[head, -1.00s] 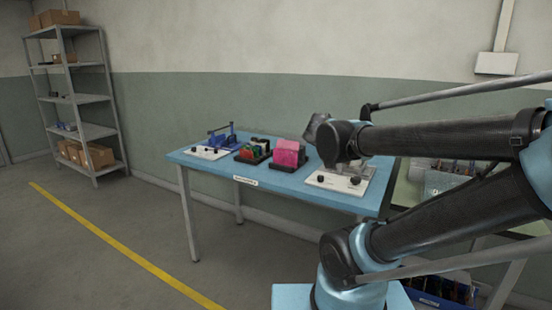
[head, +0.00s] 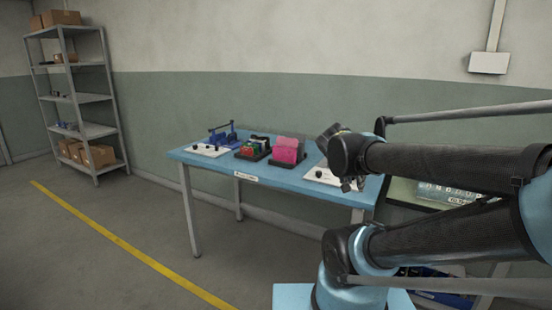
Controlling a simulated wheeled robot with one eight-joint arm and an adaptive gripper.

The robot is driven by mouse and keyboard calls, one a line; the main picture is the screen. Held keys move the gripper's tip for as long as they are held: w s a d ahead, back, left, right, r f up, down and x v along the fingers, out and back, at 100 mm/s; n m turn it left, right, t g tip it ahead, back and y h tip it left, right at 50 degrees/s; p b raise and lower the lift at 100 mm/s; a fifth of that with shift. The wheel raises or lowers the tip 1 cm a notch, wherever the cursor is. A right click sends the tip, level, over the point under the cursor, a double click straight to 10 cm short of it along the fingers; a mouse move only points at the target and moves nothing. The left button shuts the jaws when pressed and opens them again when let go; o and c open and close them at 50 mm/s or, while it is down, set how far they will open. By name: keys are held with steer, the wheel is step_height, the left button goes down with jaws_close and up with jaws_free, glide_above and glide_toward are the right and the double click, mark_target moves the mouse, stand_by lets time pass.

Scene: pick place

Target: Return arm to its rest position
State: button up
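My arm reaches in from the right of the head view, in front of the right end of the blue table (head: 284,181). My gripper (head: 352,184) is at the arm's end, small and dark, over the table's right part. It partly hides a white board with black knobs (head: 318,174). Its fingers are too small and dark to tell whether they are open or shut, and I see nothing clearly held in it.
On the table stand a white board with a blue fixture (head: 220,138), a black tray of green and red items (head: 254,148) and a pink block in a black holder (head: 287,150). A grey shelf (head: 90,98) holds boxes at the left. The floor at the left is clear.

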steer(key=s+a+f+n+g+y, duration=0.4)
steer(key=s+a+f, duration=0.3)
steer(key=s+f, duration=0.2)
steer(key=shift+s+f+n+y, duration=0.25)
steer(key=shift+s+n+y, duration=0.55)
steer(key=shift+s+n, duration=0.15)
steer(key=shift+w+f, duration=0.2)
steer(key=shift+w, duration=0.2)
steer(key=shift+d, duration=0.15)
